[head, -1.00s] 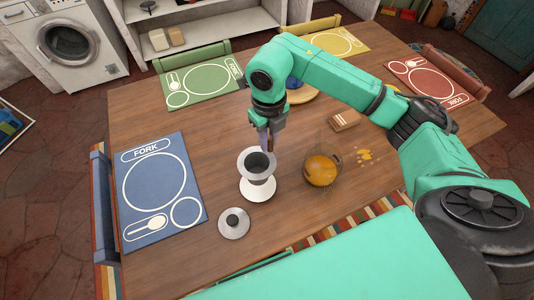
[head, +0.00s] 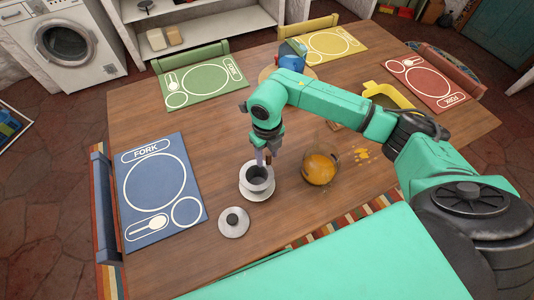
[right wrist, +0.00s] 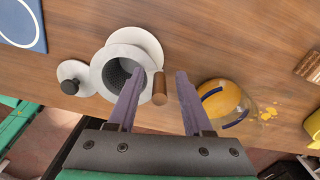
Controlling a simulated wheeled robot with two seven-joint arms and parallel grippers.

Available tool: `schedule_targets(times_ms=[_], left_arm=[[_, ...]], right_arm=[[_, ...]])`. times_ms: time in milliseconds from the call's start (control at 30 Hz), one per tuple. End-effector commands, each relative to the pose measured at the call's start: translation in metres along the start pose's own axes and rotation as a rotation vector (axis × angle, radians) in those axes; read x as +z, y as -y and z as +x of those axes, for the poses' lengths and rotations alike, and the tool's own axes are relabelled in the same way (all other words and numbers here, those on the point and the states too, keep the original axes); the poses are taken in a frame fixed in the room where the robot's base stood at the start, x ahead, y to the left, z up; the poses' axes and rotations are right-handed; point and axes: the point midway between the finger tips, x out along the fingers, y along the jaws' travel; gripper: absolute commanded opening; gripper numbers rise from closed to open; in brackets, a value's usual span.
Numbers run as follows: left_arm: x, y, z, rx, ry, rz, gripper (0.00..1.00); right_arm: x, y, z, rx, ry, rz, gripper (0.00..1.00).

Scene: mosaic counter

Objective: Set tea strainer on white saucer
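The tea strainer (head: 257,176), a pale rimmed cup with dark mesh inside, sits upright on the white saucer (head: 245,194) and appears to rest on it. In the right wrist view the strainer's mesh (right wrist: 122,72) and its brown wooden handle (right wrist: 159,90) show, with the saucer (right wrist: 140,38) partly hidden beneath. My right gripper (right wrist: 160,74) is open, its fingers on either side of the handle with gaps between. In the head view the gripper (head: 264,157) is just above the strainer's far side. My left gripper is not in view.
A round lid with a dark knob (head: 233,221) lies close in front of the saucer. A glass teapot of orange liquid (head: 320,168) stands to the right, near small yellow pieces (head: 362,153). A blue fork mat (head: 160,190) lies left. Bare table lies between mat and saucer.

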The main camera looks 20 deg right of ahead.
Motion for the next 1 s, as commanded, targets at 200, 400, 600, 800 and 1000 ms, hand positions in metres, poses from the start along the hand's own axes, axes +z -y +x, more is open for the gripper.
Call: schedule_targets(times_ms=[200,400,600,800,1000], left_arm=[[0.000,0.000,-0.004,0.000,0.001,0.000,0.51],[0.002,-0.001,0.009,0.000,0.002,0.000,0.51],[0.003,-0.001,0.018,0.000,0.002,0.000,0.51],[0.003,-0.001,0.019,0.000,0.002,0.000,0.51],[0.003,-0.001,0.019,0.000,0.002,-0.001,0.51]], right_arm=[[0.001,0.000,-0.007,0.000,0.001,0.000,0.50],[0.002,0.000,-0.049,0.000,0.007,-0.001,0.50],[0.002,0.000,-0.102,0.001,0.005,0.001,0.50],[0.000,0.000,-0.123,0.001,0.000,0.000,0.50],[0.000,0.000,-0.123,0.001,-0.001,0.000,0.50]])
